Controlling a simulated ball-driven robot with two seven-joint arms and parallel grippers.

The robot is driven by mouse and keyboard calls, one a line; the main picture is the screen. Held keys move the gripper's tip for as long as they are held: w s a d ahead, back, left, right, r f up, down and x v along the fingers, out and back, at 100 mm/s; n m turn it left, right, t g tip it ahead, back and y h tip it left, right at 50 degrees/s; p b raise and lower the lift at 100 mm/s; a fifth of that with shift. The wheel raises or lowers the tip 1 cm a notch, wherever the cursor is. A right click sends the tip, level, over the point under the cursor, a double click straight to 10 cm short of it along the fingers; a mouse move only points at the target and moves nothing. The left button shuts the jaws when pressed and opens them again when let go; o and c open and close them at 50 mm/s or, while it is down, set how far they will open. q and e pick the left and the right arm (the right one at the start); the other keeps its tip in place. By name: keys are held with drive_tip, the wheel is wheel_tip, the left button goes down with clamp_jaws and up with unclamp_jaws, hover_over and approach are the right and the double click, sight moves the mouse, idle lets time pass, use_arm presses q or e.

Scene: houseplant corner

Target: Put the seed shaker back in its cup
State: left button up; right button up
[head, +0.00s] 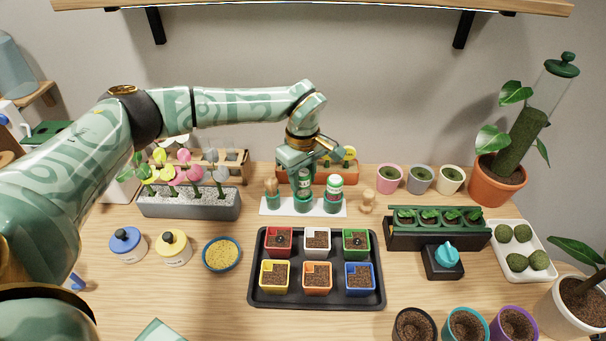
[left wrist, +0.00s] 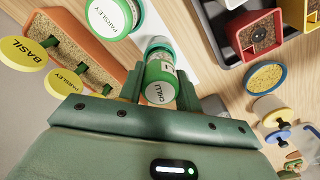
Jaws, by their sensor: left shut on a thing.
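The seed shaker (head: 304,183), with a green cap marked CHILLI (left wrist: 160,90), is between the fingers of my left gripper (head: 303,172). The gripper is shut on it from above and behind, at the middle of the white holder (head: 272,206). The middle green cup (head: 303,204) is directly under the shaker. The shaker looks upright and lined up with the cup; I cannot tell whether its bottom is inside the rim. In the left wrist view the gripper fingers (left wrist: 160,90) flank the cap. My right gripper is out of view.
A PARSLEY shaker (head: 335,182) stands in the right cup, close by. An orange planter (head: 290,175) with round labels is just behind. A black tray (head: 255,297) of coloured pots lies in front.

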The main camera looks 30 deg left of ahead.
use_arm(q)
drive_tip(key=shift+f, duration=0.5)
drive_tip(key=o, duration=1.5)
drive_tip(key=shift+r, duration=0.15)
wheel_tip(320, 180, up, 7)
drive_tip(key=p, duration=0.5)
drive_tip(key=shift+p, duration=0.4)
